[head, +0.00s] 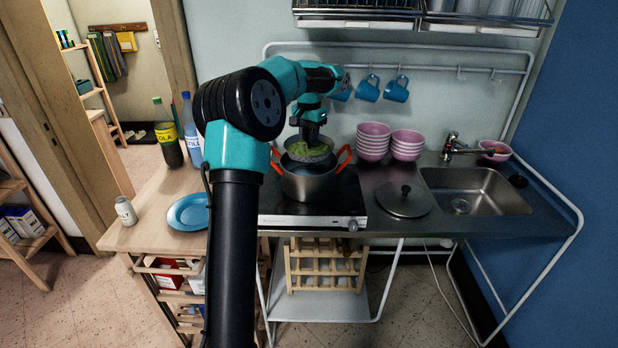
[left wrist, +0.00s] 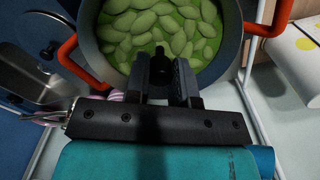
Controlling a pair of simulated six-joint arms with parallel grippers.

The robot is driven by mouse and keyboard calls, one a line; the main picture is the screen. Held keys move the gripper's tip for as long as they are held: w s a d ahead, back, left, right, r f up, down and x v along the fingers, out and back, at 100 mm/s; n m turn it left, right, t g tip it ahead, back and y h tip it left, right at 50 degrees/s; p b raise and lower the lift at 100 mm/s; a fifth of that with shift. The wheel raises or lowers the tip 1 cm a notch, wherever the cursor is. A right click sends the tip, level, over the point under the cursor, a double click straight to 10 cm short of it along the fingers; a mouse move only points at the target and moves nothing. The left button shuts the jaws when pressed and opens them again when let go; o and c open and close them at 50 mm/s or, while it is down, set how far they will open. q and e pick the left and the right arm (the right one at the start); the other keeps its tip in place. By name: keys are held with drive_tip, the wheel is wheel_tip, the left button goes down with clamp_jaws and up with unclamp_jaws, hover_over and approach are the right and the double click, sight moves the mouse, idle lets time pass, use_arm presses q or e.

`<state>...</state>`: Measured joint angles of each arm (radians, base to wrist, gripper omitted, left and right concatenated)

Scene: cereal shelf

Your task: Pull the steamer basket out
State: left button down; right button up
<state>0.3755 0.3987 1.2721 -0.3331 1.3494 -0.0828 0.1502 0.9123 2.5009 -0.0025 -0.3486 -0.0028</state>
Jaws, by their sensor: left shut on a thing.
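The steamer basket (head: 308,152) is a grey, shallow round basket full of green pods. In the head view it appears raised above the pot (head: 308,187), a steel pot with orange-red handles, whose inside shows below it. My left gripper (head: 311,128) is over the basket and shut on its dark central post. In the left wrist view the gripper (left wrist: 160,85) closes around this post, with green pods in the basket (left wrist: 150,30) behind it. The basket's underside is hidden. My right gripper is in neither view.
The pot stands on a hob (head: 335,208). A blue plate (head: 188,212), bottles (head: 167,140) and a can (head: 125,211) stand left. Blue cups (head: 396,89) hang behind.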

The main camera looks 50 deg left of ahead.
use_arm(q)
drive_tip(key=shift+r, duration=2)
